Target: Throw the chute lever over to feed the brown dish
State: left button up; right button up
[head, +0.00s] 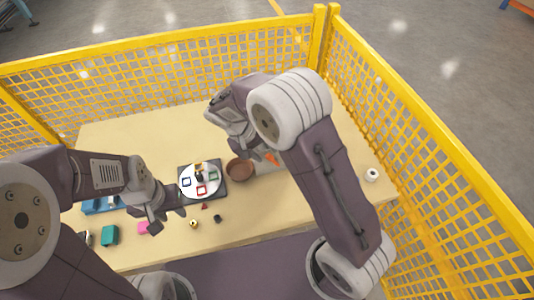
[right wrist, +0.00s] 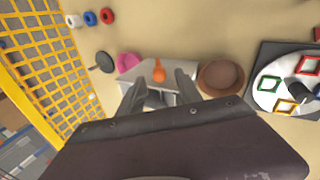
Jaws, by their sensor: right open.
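The chute is a pale box with an orange lever (right wrist: 159,70) on it, seen in the right wrist view between the fingers of my right gripper (right wrist: 160,82). That gripper is open and empty, and I cannot tell how near its tips are to the lever. The brown dish (right wrist: 220,78) is right of the chute, and a pink dish (right wrist: 129,63) is on its other side. In the head view the brown dish (head: 240,169) shows, while my right arm partly covers the orange lever (head: 272,158). My left gripper (head: 170,214) looks open and empty over the table.
A dark square base with a white turntable (head: 190,181) bearing coloured frames stands beside the brown dish. Small coloured items, including a teal block (head: 109,235), lie along the near left of the table. Red, blue and white rings (right wrist: 90,19) lie beyond the chute. Yellow mesh fence (head: 400,130) encloses the table.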

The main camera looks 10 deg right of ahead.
jog(key=shift+x, duration=1)
jog(key=shift+d+f, duration=0.2)
jog(key=shift+f, duration=0.1)
jog(key=shift+r, duration=0.1)
grip_shut()
